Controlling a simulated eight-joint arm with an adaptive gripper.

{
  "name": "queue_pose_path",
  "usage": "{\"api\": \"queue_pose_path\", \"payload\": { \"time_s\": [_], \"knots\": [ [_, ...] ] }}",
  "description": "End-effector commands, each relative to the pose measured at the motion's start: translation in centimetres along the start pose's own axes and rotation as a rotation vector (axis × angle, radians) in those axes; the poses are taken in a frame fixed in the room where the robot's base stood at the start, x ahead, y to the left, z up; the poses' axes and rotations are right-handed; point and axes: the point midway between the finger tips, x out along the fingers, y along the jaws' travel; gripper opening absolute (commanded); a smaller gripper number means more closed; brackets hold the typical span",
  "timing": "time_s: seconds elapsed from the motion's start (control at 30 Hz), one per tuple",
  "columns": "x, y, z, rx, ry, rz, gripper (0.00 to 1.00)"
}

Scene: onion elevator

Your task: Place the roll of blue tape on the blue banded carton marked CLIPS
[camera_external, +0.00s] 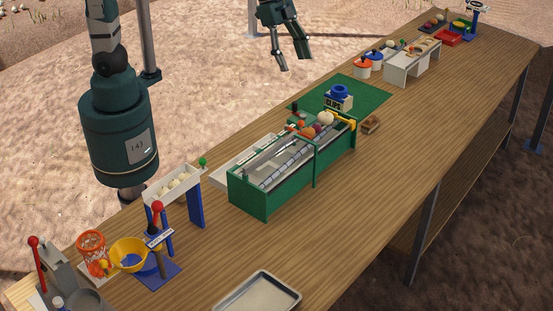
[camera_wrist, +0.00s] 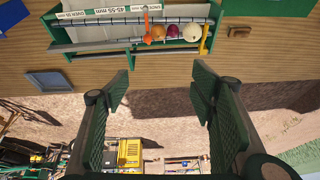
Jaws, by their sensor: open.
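A roll of blue tape (camera_external: 341,89) rests on top of the blue banded carton marked CLIPS (camera_external: 338,102) in the external view. The carton stands on a green mat at the far end of the green-framed machine. My gripper (camera_external: 294,62) is open and empty, raised above and to the left of the carton, beyond the table's far edge. In the wrist view, my gripper's fingers (camera_wrist: 160,83) are spread with nothing between them. The tape and the carton do not show in the wrist view.
The green-framed machine (camera_external: 250,201) holds several onions near its far end; it also shows in the wrist view (camera_wrist: 130,12). A green mat (camera_external: 372,93) lies beyond it. The table's right side is mostly clear.

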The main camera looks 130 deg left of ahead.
Motion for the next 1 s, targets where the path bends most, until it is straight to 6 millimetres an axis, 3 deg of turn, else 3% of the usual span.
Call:
{"api": "queue_pose_path", "payload": {
  "time_s": [0.1,0.47,1.0],
  "knots": [
    [-1.2,3.6,-0.1,-0.001,0.010,-0.005,0.56],
    [-4.2,13.1,1.1,-0.017,0.047,-0.018,0.56],
    [-7.4,25.1,6.0,-0.042,0.124,-0.016,0.56]
  ]
}}
